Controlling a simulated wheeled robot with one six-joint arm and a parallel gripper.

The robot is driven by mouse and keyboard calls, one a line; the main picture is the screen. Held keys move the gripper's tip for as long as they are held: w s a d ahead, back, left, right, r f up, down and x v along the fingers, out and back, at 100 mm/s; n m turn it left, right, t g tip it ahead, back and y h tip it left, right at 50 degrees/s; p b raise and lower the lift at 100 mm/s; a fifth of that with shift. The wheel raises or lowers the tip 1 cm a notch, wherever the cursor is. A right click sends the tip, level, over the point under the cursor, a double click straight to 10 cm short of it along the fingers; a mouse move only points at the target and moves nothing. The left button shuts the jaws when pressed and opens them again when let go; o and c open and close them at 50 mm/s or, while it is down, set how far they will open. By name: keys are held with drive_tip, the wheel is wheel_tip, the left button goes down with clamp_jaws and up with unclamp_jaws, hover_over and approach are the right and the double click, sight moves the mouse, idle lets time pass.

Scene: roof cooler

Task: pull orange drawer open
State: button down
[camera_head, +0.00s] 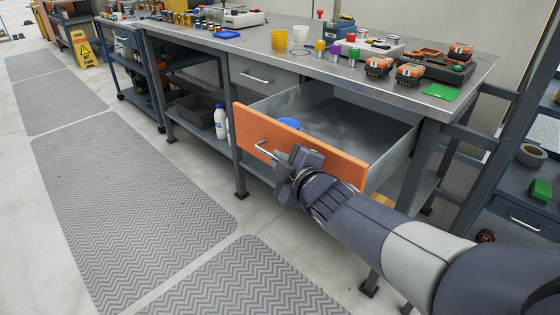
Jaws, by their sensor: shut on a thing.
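The orange drawer (345,161) is in the right half of the view, under the steel workbench top. It stands pulled well out, and its grey metal inside shows. A blue round thing (289,123) shows just over the front panel's top edge. The drawer's silver bar handle (264,150) is on the front panel. My gripper (285,163) is at the handle's right part, in front of the panel, and is shut on the handle. The fingertips are partly hidden by my wrist.
The workbench (330,68) carries cups, coloured cylinders and orange-black battery packs. A closed grey drawer (262,76) is left of the open one. White bottles (220,121) stand on the lower shelf. Grey mats (125,200) cover the floor in front. A blue cart (132,65) stands at the left.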

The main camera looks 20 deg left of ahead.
drive_tip(key=shift+f, duration=0.1)
drive_tip(key=c, duration=1.5)
unclamp_jaws()
drive_tip(key=p+v, duration=0.3)
drive_tip(key=v, duration=0.7)
drive_tip(key=shift+s+d+p, duration=0.25)
drive_tip(key=shift+d+p, duration=0.05)
